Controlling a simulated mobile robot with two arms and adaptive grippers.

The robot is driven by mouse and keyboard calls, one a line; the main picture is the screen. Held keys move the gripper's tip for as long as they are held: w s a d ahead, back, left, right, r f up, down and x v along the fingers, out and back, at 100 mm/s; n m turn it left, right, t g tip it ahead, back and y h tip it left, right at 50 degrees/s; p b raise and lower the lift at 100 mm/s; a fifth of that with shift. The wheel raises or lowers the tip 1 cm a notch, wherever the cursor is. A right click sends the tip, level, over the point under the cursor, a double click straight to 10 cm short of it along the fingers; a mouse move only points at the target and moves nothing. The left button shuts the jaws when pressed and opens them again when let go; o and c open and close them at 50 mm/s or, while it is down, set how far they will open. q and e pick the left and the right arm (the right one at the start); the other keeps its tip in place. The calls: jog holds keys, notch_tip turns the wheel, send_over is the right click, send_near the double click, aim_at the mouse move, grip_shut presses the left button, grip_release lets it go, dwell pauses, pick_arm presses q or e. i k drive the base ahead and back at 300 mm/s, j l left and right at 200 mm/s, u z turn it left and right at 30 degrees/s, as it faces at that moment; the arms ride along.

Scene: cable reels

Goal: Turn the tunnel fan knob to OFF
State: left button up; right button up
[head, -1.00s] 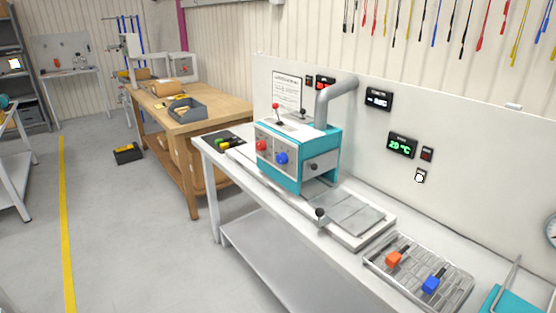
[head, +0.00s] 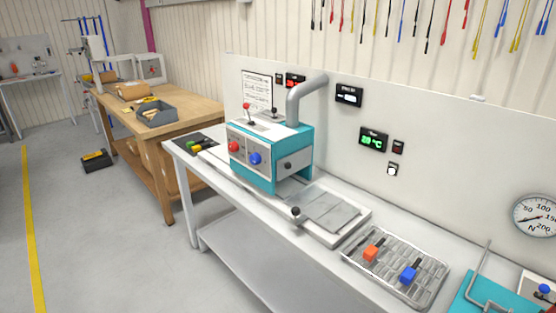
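A small white knob (head: 392,170) sits on a dark plate on the pale back panel, below a green temperature display (head: 373,139). Its label and pointer are too small to read, and I cannot tell whether it is the tunnel fan knob. A teal and grey machine (head: 270,155) with a grey pipe stands on the white bench. Its front carries a red knob (head: 234,146) and a blue knob (head: 255,158), with a dark knob on its side. Neither of my grippers is in view.
The white bench (head: 220,205) runs along the panel. A rack (head: 420,258) holds an orange and a blue handled tool. A round gauge (head: 538,216) and a teal fixture (head: 495,295) are at the right. A wooden table stands behind left. The floor at left is mostly clear.

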aim_at(255, 159)
jog(key=i+j+z, duration=0.2)
jog(key=j+z, duration=0.15)
jog(key=j, duration=0.25)
jog(key=i+j+z, duration=0.2)
jog(key=j, duration=0.15)
jog(key=j+z, duration=0.15)
jog(key=j, duration=0.2)
